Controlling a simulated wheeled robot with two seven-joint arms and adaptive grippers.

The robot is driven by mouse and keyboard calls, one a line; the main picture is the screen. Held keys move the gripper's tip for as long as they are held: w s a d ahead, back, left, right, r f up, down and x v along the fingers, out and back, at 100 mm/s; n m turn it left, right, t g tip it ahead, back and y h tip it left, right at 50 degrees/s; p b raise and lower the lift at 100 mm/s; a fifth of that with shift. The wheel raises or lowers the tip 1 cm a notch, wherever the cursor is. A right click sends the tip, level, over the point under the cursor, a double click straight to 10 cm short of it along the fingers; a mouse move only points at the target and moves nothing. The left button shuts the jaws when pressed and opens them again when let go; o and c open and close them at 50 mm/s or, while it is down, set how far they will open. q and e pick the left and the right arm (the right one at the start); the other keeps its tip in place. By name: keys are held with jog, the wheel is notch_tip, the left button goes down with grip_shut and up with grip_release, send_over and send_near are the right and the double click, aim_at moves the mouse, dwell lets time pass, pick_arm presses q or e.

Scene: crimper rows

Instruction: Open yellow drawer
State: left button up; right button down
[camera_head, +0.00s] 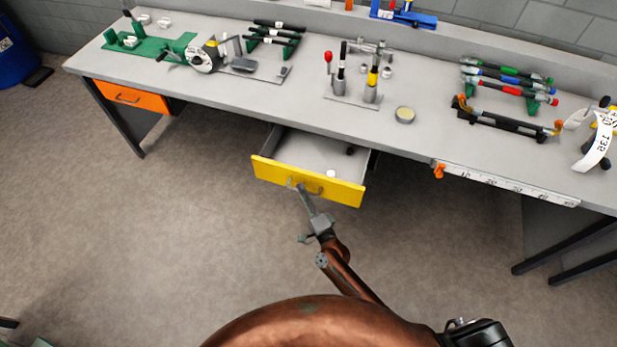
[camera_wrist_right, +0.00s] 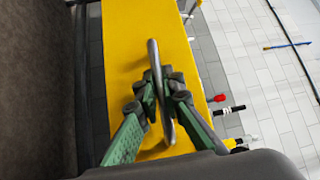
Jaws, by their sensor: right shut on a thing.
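The yellow drawer (camera_head: 308,180) is pulled out from under the workbench, and its inside shows from above. A small white thing and a dark thing lie in it. My right gripper (camera_head: 300,188) is at the handle (camera_head: 304,188) on the drawer's front. In the right wrist view, the gripper's fingers (camera_wrist_right: 163,95) are shut on the grey bar handle (camera_wrist_right: 161,90), one finger on each side, with the yellow front (camera_wrist_right: 125,50) behind. My left gripper is not in view.
A closed orange drawer (camera_head: 131,96) is at the left. A ruler strip (camera_head: 505,183) runs along the right front edge. The floor (camera_head: 150,230) before the bench is clear.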

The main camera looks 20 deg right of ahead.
jog(key=shift+s+a+p, duration=0.2)
jog(key=shift+s+a, duration=0.35)
jog(key=shift+s, duration=0.25)
jog(key=shift+s+a+p, duration=0.15)
jog(key=shift+s+a, duration=0.35)
jog(key=shift+s, duration=0.3)
jog(key=c, duration=2.1)
grip_release()
jog(key=v, duration=1.2)
jog(key=shift+f, duration=0.1)
